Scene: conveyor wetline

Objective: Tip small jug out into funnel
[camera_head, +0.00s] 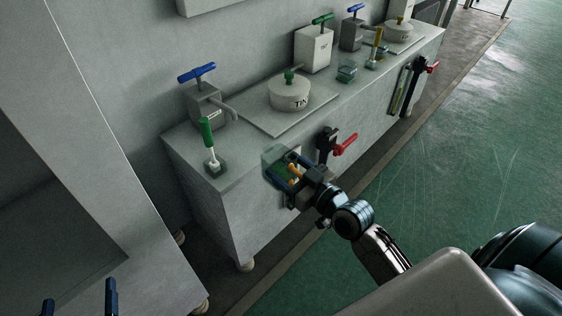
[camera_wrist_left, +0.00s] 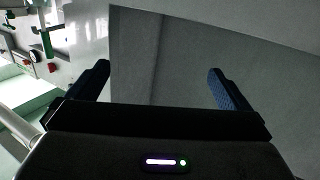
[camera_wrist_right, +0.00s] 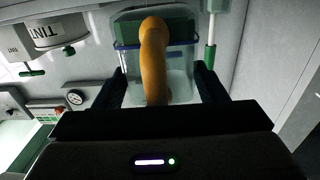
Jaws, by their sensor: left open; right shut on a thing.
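My right gripper (camera_head: 304,181) is shut on a small clear jug (camera_head: 273,158) with a blue rim and an orange handle (camera_wrist_right: 153,60). It holds the jug off the floor beside the front edge of the bench. Green shows in or behind the jug in the right wrist view (camera_wrist_right: 185,60); I cannot tell whether it is liquid. My left gripper (camera_head: 80,297) is open and empty at the lower left of the head view; its spread fingers also show in the left wrist view (camera_wrist_left: 160,85). I cannot make out a funnel.
A grey cabinet (camera_head: 110,170) stands at left. Green floor (camera_head: 460,170) is clear.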

